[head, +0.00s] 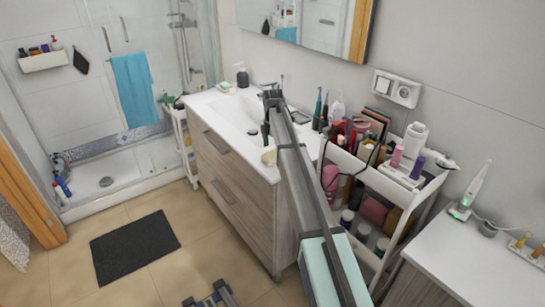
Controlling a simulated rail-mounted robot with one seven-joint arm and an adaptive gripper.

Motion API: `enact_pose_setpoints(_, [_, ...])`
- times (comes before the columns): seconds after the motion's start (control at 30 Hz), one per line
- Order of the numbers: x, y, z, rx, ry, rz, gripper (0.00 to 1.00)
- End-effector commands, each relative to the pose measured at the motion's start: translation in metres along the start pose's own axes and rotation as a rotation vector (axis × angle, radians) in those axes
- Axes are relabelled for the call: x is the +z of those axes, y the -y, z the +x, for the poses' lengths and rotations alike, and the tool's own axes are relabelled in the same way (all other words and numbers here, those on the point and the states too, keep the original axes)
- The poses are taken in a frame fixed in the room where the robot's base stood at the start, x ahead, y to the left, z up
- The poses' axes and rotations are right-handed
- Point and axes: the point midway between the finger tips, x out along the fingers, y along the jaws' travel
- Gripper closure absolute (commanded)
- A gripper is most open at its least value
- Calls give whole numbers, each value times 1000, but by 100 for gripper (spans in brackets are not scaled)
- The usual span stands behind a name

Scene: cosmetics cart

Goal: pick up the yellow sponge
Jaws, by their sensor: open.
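A small pale yellow block, which looks like the yellow sponge (269,157), lies near the front edge of the white washbasin counter (228,122), just left of my arm. My arm reaches over the counter from the lower right. My gripper (265,134) appears as a small dark shape at the arm's far end, above the counter and higher in the picture than the sponge. It is open and looks empty. My arm hides part of it, and its exact height above the counter cannot be told.
A soap dispenser (242,76) and a small dish (225,87) stand at the counter's back left. Right of my arm is a crowded white cosmetics cart (392,187). A white-topped cabinet (460,262) stands at the lower right. A dark mat (134,246) lies on open floor.

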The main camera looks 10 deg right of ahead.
Motion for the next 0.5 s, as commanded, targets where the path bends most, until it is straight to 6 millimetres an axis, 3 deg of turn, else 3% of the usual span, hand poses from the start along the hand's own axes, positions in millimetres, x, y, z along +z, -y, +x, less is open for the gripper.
enact_pose_setpoints(0.23, [0,0,30,-1,-1,0,14])
enact_pose_setpoints(0.47, [0,0,33,0,0,0,14])
enact_pose_setpoints(0.5, [0,-1,33,0,0,0,17])
